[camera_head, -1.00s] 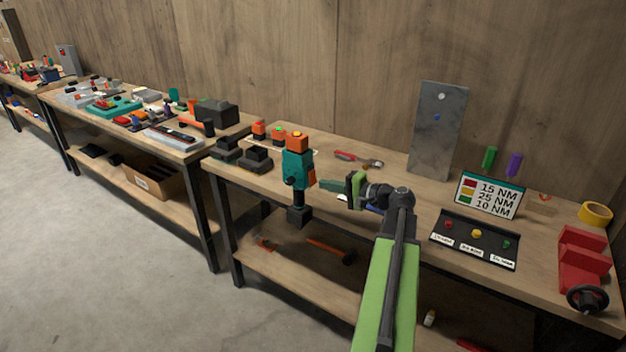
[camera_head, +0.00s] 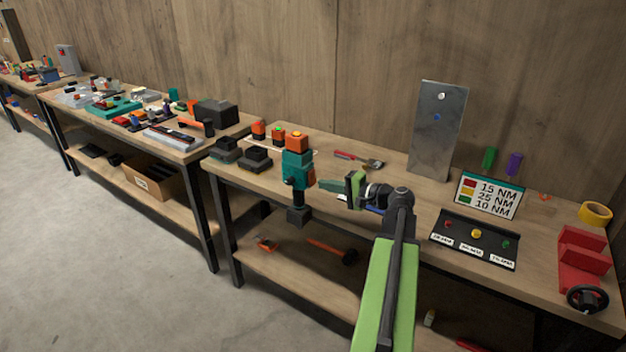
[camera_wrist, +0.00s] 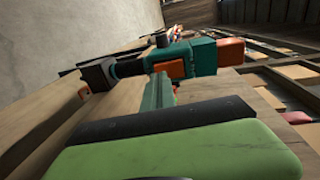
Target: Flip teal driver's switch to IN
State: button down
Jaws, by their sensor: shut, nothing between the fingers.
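The teal driver (camera_head: 298,168) stands upright at the front edge of the bench, with an orange cap on top and a dark block at its foot. In the wrist view the driver (camera_wrist: 205,58) lies sideways across the picture, with orange patches and a dark round knob on its side. My gripper (camera_head: 326,185) is shut and empty, its tip pointing at the driver's side, close to it. In the wrist view my gripper's fingers (camera_wrist: 158,92) reach up to the driver's body; whether they touch cannot be told. The switch's position cannot be read.
A torque sign (camera_head: 490,195) and a black tray (camera_head: 470,255) with colored knobs stand to the right. A red vise (camera_head: 583,262) sits at the far right. Dark chargers (camera_head: 256,158) stand left of the driver. A red-handled tool (camera_head: 357,159) lies behind.

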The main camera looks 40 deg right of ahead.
jog(key=shift+x, duration=1.05)
dwell(0.4)
jog(key=v, duration=0.7)
jog(key=shift+p, duration=0.4)
dwell(0.4)
